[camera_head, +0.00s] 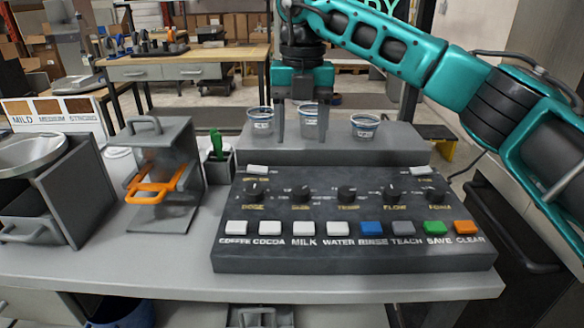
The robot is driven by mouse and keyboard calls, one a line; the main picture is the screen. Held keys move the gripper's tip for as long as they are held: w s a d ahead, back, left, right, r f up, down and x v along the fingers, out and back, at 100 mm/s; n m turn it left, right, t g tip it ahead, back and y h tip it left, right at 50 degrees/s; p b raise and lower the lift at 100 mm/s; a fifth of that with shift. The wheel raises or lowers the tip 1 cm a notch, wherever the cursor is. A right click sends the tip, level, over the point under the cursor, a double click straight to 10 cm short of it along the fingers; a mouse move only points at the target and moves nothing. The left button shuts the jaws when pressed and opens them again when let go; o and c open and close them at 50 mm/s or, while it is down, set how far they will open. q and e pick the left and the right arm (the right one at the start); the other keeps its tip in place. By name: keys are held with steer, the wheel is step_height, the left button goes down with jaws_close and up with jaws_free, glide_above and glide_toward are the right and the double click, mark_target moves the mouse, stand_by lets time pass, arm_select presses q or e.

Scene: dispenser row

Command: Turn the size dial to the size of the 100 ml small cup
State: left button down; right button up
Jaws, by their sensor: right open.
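A dark control panel (320,258) on the counter carries a row of black dials above coloured buttons. Clear cups with printed labels stand on a grey ledge: a left cup (260,124), a middle cup (309,128) and a right cup (364,127). I cannot read which is 100 ml. My right gripper (302,136) is open, pointing down at the ledge, its fingers around or in front of the middle cup.
A strength sign (52,113) stands behind. The counter's front strip (130,270) is clear.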

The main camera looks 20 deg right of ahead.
mark_target(301, 190)
step_height(301, 190, down, 4)
steer(key=shift+s+d+r, duration=0.1)
steer(key=shift+s+d, duration=0.05)
step_height(301, 190, down, 7)
steer(key=shift+f+b, duration=0.1)
steer(key=shift+b, duration=0.25)
steer(key=shift+f, duration=0.4)
arm_select(q)
steer(key=shift+s+d+f, duration=0.15)
steer(key=shift+s+f, duration=0.3)
steer(key=shift+f, duration=0.1)
steer(key=shift+s+f, duration=0.1)
steer(key=shift+f, duration=0.05)
arm_select(e)
steer(key=c, duration=1)
